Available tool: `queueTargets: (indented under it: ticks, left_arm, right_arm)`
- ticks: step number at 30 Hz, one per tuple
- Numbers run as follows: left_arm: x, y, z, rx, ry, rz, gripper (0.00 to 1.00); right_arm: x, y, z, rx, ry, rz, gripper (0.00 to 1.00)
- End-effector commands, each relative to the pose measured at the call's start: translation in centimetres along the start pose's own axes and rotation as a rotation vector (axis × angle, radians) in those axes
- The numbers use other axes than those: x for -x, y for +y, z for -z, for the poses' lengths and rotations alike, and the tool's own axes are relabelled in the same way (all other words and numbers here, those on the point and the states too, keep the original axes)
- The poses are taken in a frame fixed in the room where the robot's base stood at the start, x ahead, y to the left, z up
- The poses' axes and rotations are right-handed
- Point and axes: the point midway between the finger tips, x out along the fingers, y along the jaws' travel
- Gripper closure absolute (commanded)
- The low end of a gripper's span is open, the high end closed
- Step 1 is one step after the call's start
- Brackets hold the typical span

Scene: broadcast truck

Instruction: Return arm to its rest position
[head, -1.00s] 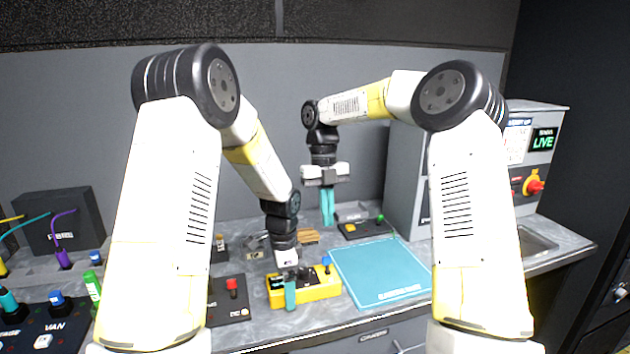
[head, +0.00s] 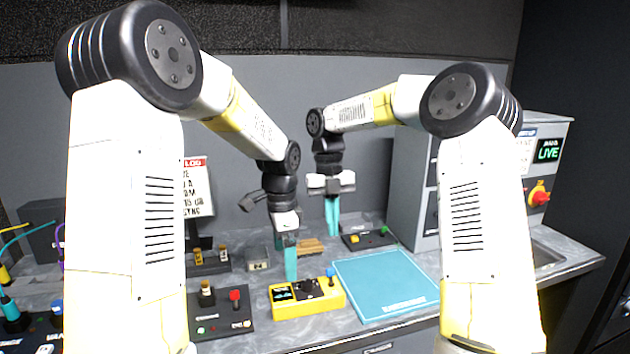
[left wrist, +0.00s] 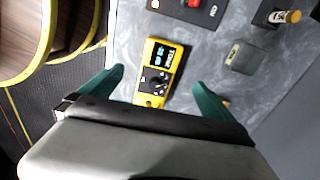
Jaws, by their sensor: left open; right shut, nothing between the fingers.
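My left gripper (head: 289,262) is in the middle of the head view, pointing down above the counter, just behind the yellow tester box. In the left wrist view its two teal fingers (left wrist: 160,88) are spread wide with nothing between them, and the yellow box lies below, beyond them. My right gripper (head: 332,215) points down above the back of the counter, near the small black box with a yellow and a green button. Its teal fingers are together and empty.
The yellow tester box (head: 288,303) with a blue knob stands beside a teal mat (head: 385,285). A dark panel with a red button (head: 236,297) is to its left. A grey cabinet (head: 412,190) stands at the right. The mat is clear.

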Motion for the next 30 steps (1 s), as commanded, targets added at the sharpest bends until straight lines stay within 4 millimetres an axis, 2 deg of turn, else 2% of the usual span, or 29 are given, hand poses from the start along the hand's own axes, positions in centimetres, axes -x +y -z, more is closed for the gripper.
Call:
queueTargets:
  ticks: [5, 9, 17, 20, 24, 27, 30]
  left_arm:
    - [4.5, 1.9, -2.5, 0.186, 0.067, 0.062, 0.0]
    - [7.9, 4.2, -4.7, 0.366, 0.138, 0.106, 0.0]
    - [12.2, 9.1, -8.5, 0.694, 0.289, 0.164, 0.0]
    - [13.2, 11.2, -9.8, 0.816, 0.355, 0.177, 0.0]
    - [14.0, 13.9, -11.4, 0.974, 0.445, 0.186, 0.0]
    - [14.2, 15.4, -12.1, 1.062, 0.499, 0.186, 0.0]
    - [14.3, 16.4, -12.5, 1.122, 0.536, 0.183, 0.0]
  right_arm:
    - [2.9, -1.1, 4.5, -0.453, -0.114, 0.003, 1.0]
    - [4.5, -2.4, 8.8, -0.917, -0.206, -0.068, 1.0]
    - [5.3, -4.9, 16.8, -1.789, -0.279, -0.379, 1.0]
    - [5.0, -5.6, 19.8, -2.116, -0.24, -0.56, 1.0]
    - [4.0, -6.3, 23.3, -2.523, -0.094, -0.837, 1.0]
    - [3.2, -6.5, 25.0, -2.736, 0.053, -1.008, 1.0]
    - [2.5, -6.6, 26.1, -2.873, 0.186, -1.126, 1.0]
